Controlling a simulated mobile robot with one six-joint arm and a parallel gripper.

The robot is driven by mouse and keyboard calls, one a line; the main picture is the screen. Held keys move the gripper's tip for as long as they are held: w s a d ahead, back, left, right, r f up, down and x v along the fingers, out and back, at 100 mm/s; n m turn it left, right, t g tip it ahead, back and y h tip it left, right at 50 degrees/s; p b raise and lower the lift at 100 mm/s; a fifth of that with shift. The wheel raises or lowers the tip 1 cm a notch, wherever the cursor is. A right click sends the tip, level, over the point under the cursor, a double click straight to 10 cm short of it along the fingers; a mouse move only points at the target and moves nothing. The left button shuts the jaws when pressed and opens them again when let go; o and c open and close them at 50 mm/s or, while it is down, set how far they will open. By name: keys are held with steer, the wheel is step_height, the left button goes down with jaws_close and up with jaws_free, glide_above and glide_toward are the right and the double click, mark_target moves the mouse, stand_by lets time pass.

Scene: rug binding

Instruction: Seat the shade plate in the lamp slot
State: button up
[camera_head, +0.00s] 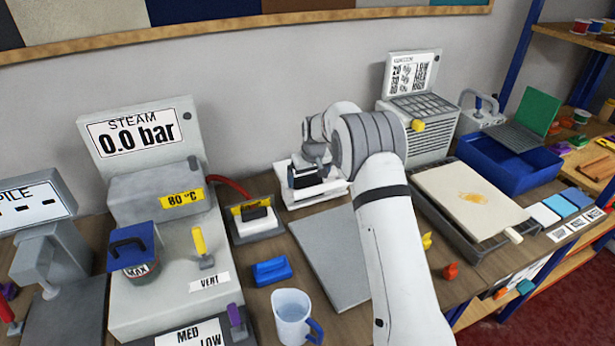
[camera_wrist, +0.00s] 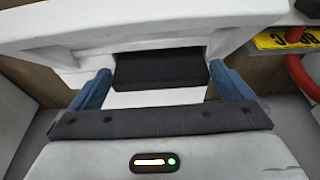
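A black plate (camera_wrist: 160,70), which I take for the shade plate, sits between my gripper's (camera_wrist: 160,82) two blue fingertips in the wrist view. Both fingertips meet its side edges, and the gripper looks shut on it. A white housing with a recess (camera_wrist: 150,30) stands right behind the plate, which I take for the lamp with its slot. I cannot tell whether the plate is inside the recess or in front of it. In the head view, my gripper (camera_head: 307,178) is low at the white unit (camera_head: 316,193), and my wrist hides much of the contact.
The steam station (camera_head: 160,245) stands left, with a small unit with a yellow label (camera_head: 256,228) and red hose beside it. A grey sheet (camera_head: 335,262), blue block (camera_head: 271,270) and jug (camera_head: 293,315) are in front. A tray (camera_head: 470,240) and blue bin (camera_head: 500,170) are right.

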steer(key=shift+r, duration=0.1)
steer(key=shift+r, duration=0.25)
steer(key=s+d+r+m+b, duration=0.1)
steer(key=s+d+r, duration=0.3)
steer(key=r, duration=0.5)
steer(key=s+d+r+b, duration=0.1)
steer(key=s+d+r, duration=0.1)
steer(key=s+r, duration=0.55)
steer(key=s+d+r+m+h, duration=0.15)
steer(key=s+d, duration=0.25)
steer(key=s, duration=0.7)
steer(key=s+d+r+m+y, duration=0.1)
steer(key=s+d+r, duration=0.2)
steer(key=s, duration=0.9)
steer(key=s+d+f+m, duration=0.1)
steer(key=s+f, duration=0.3)
steer(key=s, duration=0.8)
steer(key=shift+d+f+h, duration=0.3)
steer(key=shift+d+h, duration=0.05)
steer(key=shift+d, duration=0.25)
